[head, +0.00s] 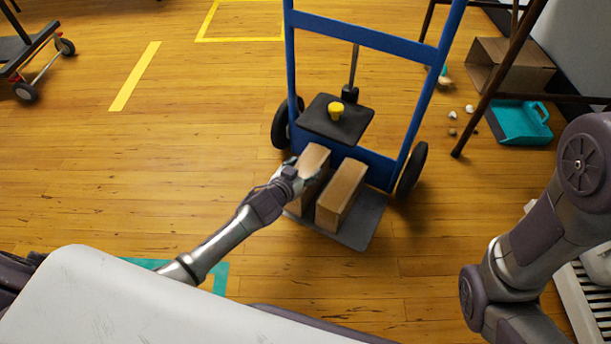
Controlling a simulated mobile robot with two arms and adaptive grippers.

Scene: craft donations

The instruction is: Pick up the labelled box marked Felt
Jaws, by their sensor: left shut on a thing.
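Two brown boxes stand side by side on the dark base plate (366,226) of a blue hand truck (374,38). My left gripper (303,172) is shut on the left box (316,158), holding it near its upper left side. Whether that box is lifted off the plate cannot be told. The right box (341,194) stands close beside it, untouched. No label can be read on either box from here, so which one is marked Felt cannot be told. My right arm shows at the right edge, but its gripper is out of view.
An open carton (508,66), a teal dustpan (521,122) and small debris lie at the upper right. The wooden floor at left is mostly clear.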

